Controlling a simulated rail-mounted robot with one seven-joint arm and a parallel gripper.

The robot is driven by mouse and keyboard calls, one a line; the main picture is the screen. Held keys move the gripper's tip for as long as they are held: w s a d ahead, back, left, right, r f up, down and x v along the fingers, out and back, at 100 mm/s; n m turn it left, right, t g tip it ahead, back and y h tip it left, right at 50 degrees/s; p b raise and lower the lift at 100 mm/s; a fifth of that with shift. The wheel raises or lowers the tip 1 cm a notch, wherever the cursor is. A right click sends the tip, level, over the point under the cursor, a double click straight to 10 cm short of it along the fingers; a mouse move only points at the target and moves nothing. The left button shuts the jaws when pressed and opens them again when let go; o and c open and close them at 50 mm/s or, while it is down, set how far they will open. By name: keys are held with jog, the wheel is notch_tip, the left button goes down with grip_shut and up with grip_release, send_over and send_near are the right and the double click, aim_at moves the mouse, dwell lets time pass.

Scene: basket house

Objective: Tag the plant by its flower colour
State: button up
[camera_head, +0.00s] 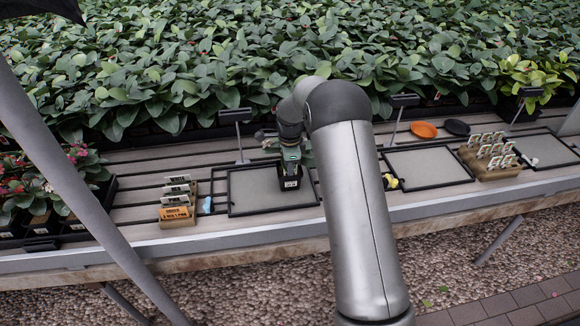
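A small black pot (289,183) with a white label stands on the grey left tray (245,192). Some green leaves (267,141) show beside my gripper, but the plant's flowers are hidden or too small to tell. My gripper (291,166) points down right at the pot's top; its fingers are too small to tell whether they hold anything. A wooden holder (178,222) left of the tray carries several colour tags; I read WHITE, PINK (174,200) and an orange front tag (174,213).
A second tray (428,165) right of my arm looks empty. Another wooden holder (491,172) with several pale tags stands farther right. An orange dish (423,130) and a black dish (456,127) lie behind. Flowering potted plants (45,190) fill the left end.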

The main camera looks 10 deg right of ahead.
jog(key=o, duration=0.5)
jog(key=shift+r, duration=0.1)
notch_tip(320, 180, up, 16)
jog(key=b, duration=0.2)
jog(key=s+r+n, duration=0.4)
jog(key=s+n, duration=0.1)
jog(key=s, duration=0.4)
jog(key=s+f+n, duration=0.3)
jog(key=s+n, duration=0.4)
jog(key=s, duration=0.8)
jog(key=s+f+n, duration=0.3)
jog(key=s+n, duration=0.3)
jog(key=s, duration=0.9)
jog(key=shift+a+f+n, duration=0.3)
jog(key=shift+f+n, duration=0.05)
jog(key=shift+n, duration=0.05)
jog(key=shift+s, duration=0.1)
